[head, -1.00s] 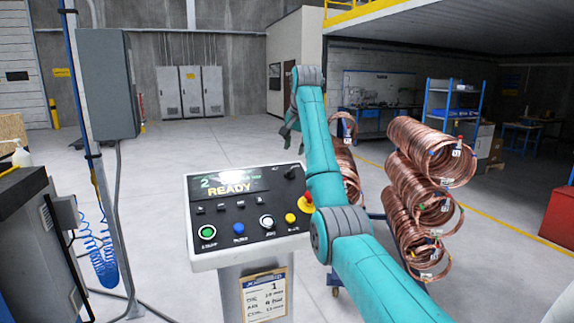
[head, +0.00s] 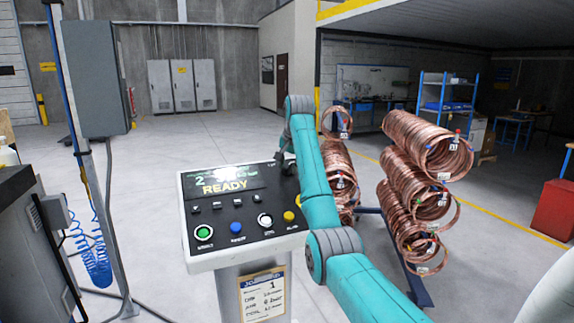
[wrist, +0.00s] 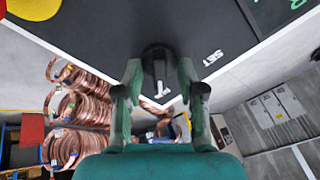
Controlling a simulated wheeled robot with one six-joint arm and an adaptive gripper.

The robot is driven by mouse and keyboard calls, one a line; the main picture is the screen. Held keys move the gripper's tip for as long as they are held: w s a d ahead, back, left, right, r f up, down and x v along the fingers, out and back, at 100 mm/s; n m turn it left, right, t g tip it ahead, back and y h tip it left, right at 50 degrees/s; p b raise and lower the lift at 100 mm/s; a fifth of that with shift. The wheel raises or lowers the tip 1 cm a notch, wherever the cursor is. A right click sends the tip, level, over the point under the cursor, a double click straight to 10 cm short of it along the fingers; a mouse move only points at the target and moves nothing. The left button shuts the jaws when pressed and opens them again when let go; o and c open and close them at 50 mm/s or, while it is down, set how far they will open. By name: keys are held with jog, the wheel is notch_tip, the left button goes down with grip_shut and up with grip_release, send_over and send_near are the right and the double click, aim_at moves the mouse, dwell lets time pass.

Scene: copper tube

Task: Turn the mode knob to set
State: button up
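The black mode knob (wrist: 157,62) sits near the corner of the dark panel face in the wrist view, with a white mark on its near side. A white SET label (wrist: 213,58) is printed to its right. My gripper (wrist: 160,75) is at the knob, with one finger on each side of it. The fingers are apart and I see no clear contact with the knob. In the head view my gripper (head: 285,162) is at the panel's far right corner and hides the knob. The control panel (head: 215,262) display reads READY (head: 224,186).
Green (head: 203,233), blue (head: 236,228), white (head: 265,220) and yellow (head: 289,216) buttons line the panel's front. Copper coils (head: 420,150) stand to the right on a rack. A grey cabinet (head: 95,80) stands left.

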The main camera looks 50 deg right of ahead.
grip_shut()
jog(key=shift+n, duration=0.3)
jog(key=n, duration=0.3)
jog(key=shift+n, duration=0.4)
jog(key=n, duration=0.4)
jog(key=shift+n+t+y, duration=0.3)
jog(key=n, duration=0.4)
jog(key=shift+n, duration=0.3)
jog(key=shift+d+n+y, duration=0.1)
jog(key=shift+n+y, duration=0.3)
jog(key=shift+n, duration=1.9)
